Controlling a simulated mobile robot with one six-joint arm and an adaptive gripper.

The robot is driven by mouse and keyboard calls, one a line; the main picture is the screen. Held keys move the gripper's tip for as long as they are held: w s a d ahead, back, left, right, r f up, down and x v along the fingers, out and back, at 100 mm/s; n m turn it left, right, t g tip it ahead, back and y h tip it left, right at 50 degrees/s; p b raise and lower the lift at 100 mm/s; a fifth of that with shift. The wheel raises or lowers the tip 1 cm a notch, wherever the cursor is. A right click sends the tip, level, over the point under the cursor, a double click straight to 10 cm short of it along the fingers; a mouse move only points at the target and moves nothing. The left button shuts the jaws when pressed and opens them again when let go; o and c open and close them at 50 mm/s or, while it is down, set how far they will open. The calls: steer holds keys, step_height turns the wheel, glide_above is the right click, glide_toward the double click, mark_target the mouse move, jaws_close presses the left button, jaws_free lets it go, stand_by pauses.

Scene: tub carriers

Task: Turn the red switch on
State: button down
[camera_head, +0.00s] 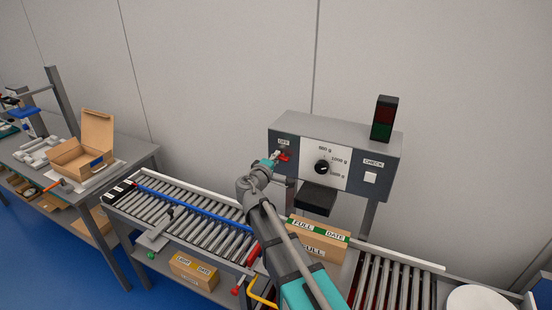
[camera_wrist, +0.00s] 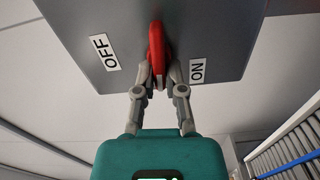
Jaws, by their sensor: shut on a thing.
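The red switch (camera_head: 284,156) is on the left part of the grey control box (camera_head: 300,122), just below a small label. In the wrist view the red switch (camera_wrist: 156,42) stands between the OFF label (camera_wrist: 102,51) on the left and the ON label (camera_wrist: 196,71) on the right. Its handle runs nearly straight up and down in that picture; I cannot tell which setting it is at. My gripper (camera_wrist: 158,78) is shut on the lower part of the handle. In the head view my gripper (camera_head: 275,160) reaches the switch from the lower left and hides part of it.
The box also carries a black dial (camera_head: 321,167), a white CHECK button (camera_head: 370,178) and a stack light (camera_head: 384,118). A black part (camera_head: 315,200) hangs below it. A roller conveyor (camera_head: 190,208) and a cardboard carton (camera_head: 318,243) lie below.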

steer(key=shift+s+d+f+n, duration=0.1)
steer(key=shift+d+f+n, duration=0.05)
steer(key=shift+n, duration=0.35)
steer(key=c, duration=0.7)
jaws_free()
steer(key=shift+d, duration=0.1)
steer(key=shift+v, duration=6)
